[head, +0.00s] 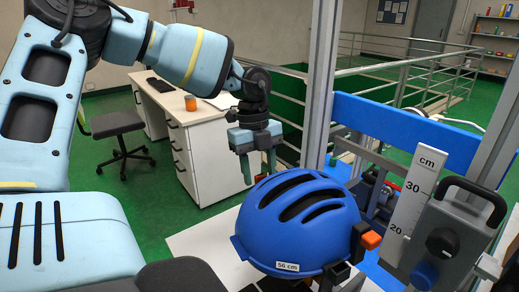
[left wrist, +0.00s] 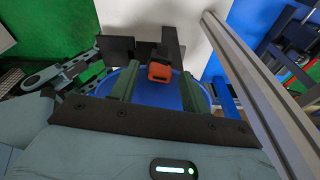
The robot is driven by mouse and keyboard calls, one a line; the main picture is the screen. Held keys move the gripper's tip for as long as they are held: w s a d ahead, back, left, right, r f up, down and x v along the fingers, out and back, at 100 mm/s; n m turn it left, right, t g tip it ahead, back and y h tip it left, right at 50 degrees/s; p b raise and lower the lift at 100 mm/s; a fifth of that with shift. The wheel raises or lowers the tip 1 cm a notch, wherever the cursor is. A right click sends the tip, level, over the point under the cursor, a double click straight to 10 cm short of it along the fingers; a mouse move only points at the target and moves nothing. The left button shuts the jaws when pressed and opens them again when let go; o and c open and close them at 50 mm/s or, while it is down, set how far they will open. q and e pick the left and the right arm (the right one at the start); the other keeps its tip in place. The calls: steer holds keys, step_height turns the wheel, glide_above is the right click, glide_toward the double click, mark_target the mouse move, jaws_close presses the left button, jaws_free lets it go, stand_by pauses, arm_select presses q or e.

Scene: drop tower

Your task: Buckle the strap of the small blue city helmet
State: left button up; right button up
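The blue helmet (head: 300,220), labelled "56 cm", sits dome up in the middle of the head view. Part of its blue shell shows behind the fingers in the left wrist view (left wrist: 156,100). My left gripper (head: 258,170) points down just beyond the helmet's left far side. In the left wrist view its two fingers (left wrist: 156,88) stand apart, with an orange block (left wrist: 160,72) between their tips and gaps at its sides. The strap cannot be made out. My right gripper is not in view.
A grey upright post (head: 320,90) stands right behind the helmet. At the right are a blue crossbeam (head: 400,130), a white cm scale (head: 417,200) and a grey box with a handle (head: 445,240). A white desk (head: 185,140) and chair (head: 120,125) stand farther back.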

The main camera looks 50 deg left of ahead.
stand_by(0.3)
arm_select(q)
steer(key=r, duration=0.2)
steer(key=a+r, duration=0.1)
steer(key=r, duration=0.4)
steer(key=shift+a+r, duration=0.2)
steer(key=shift+r, duration=0.2)
steer(key=shift+f, duration=0.1)
stand_by(0.3)
